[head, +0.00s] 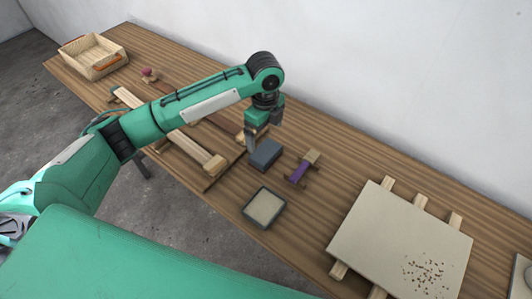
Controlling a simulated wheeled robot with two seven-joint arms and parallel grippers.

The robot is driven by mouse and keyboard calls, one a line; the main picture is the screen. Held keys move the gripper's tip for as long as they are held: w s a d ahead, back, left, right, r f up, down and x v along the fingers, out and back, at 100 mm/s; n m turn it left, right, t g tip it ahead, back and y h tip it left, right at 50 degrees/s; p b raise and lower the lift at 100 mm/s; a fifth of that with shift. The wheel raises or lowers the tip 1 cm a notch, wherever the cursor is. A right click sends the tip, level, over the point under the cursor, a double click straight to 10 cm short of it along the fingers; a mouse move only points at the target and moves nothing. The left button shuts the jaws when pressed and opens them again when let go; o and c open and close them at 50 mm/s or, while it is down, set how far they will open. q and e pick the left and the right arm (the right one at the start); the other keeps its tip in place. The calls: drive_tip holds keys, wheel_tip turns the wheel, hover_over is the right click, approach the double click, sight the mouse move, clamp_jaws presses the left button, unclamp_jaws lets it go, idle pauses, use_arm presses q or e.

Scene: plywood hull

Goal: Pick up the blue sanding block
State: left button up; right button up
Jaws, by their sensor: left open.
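The blue sanding block (266,154) is a dark blue-grey block lying on the wooden bench, near the middle of the head view. My left gripper (254,143) points down just behind and to the left of the block, with its jaws open. In the picture a fingertip comes close to the block's left end; I cannot tell whether they touch. Part of the gripper and what lies behind it are hidden by its own body. My right gripper is not in view.
A purple-handled tool (298,171) lies close to the block's right. A shallow square tray (264,207) is in front. A pale board on battens (400,240) fills the right. A wooden clamp-like frame (190,145) lies left, partly under my arm. A wooden crate (94,66) stands far left.

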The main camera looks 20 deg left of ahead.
sight(265, 151)
use_arm(q)
wheel_tip(265, 151, down, 3)
drive_tip(key=shift+f, duration=0.2)
drive_tip(key=f, duration=0.2)
drive_tip(key=f+p, duration=0.1)
drive_tip(key=f, duration=0.1)
drive_tip(key=shift+s+d+f+p, duration=0.2)
drive_tip(key=shift+f+p, duration=0.1)
drive_tip(key=shift+f, duration=0.45)
drive_tip(key=shift+a, duration=0.1)
drive_tip(key=c, duration=0.8)
